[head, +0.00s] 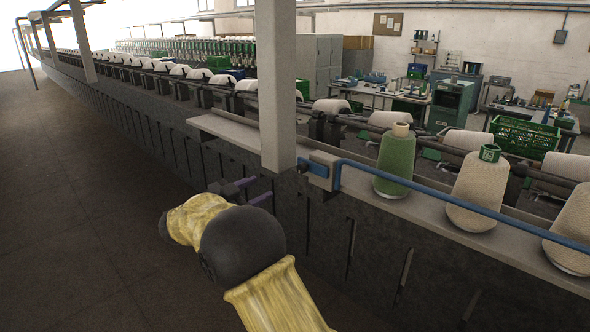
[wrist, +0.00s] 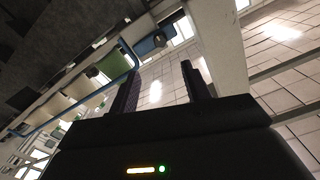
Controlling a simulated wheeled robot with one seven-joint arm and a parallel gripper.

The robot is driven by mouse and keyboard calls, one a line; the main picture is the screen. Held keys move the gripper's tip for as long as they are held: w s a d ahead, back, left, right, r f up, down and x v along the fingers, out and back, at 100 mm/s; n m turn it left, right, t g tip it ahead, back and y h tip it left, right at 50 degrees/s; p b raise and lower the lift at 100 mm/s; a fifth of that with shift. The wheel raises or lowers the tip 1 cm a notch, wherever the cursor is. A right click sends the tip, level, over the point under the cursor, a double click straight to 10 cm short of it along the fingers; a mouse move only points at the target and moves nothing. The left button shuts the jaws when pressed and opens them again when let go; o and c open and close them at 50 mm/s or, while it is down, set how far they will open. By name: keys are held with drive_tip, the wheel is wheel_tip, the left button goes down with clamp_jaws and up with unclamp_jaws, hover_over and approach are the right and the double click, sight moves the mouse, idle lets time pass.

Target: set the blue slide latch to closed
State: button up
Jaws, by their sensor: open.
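The blue slide latch (head: 312,167) sits on a small grey box on the front edge of the machine's shelf, just right of the grey post. In the wrist view the blue latch (wrist: 150,43) shows beyond the fingertips, near the top middle. My gripper (head: 258,190) is open and empty, left of and slightly below the latch in the head view, apart from it. Its two dark fingers also show in the wrist view (wrist: 156,74), spread with a clear gap. The latch is small in both views, and I cannot tell its exact slide position.
A grey post (head: 277,90) stands close to my gripper and the latch. A blue rail (head: 460,200) bends up and runs right along the shelf, in front of the green cone (head: 395,162) and pale cones (head: 480,190). The dark floor (head: 90,220) at left is clear.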

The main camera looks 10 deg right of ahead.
sight(299, 170)
drive_tip(key=p+x, duration=0.5)
drive_tip(key=x, duration=0.8)
drive_tip(key=shift+w+d+r+p, duration=0.15)
drive_tip(key=shift+p, duration=0.15)
drive_tip(key=shift+w+d, duration=0.35)
drive_tip(key=shift+d, duration=0.1)
clamp_jaws()
